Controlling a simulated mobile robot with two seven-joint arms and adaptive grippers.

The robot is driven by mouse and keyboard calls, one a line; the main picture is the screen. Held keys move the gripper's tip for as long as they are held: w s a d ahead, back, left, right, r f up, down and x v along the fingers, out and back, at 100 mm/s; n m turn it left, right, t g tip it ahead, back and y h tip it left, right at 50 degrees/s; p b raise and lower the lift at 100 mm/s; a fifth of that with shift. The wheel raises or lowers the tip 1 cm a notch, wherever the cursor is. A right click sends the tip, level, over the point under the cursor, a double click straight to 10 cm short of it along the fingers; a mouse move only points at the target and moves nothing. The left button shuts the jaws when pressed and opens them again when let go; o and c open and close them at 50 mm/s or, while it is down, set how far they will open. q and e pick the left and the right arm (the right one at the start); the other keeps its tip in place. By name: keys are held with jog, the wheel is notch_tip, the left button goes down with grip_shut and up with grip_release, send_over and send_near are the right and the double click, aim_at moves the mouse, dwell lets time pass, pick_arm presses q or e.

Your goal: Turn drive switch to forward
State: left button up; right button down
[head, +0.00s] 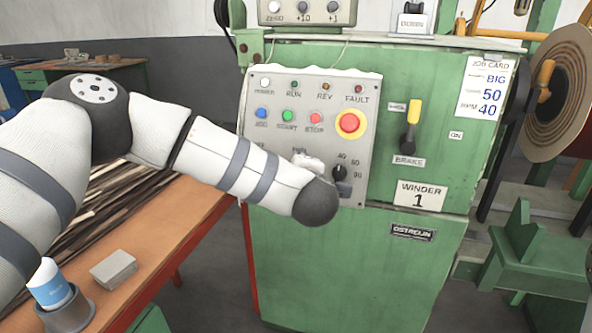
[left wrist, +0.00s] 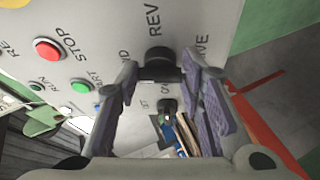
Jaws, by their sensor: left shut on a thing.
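The drive switch (left wrist: 160,58) is a black knob on the grey control panel (head: 262,95). In the left wrist view REV is printed above it, a partly covered label ending in D is on its left, and the drive label is partly covered on its right. My left gripper (left wrist: 161,72) has one finger on each side of the knob and is shut on it. I cannot tell which way the knob points. In the head view my left arm hides the switch and most of the gripper. My right gripper is not in view.
A speed dial (head: 340,173) sits right of my wrist. The red emergency button (head: 349,123) with its yellow ring is above it. Small push buttons, including the red stop button (head: 316,118), are close above my forearm. The brake lever (head: 410,130) is further right.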

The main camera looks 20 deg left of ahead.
pick_arm(q)
jog(key=shift+r+n, duration=0.1)
jog(key=shift+n, duration=0.4)
jog(key=shift+g, duration=0.3)
jog(key=o, duration=1.2)
jog(key=shift+c, duration=0.2)
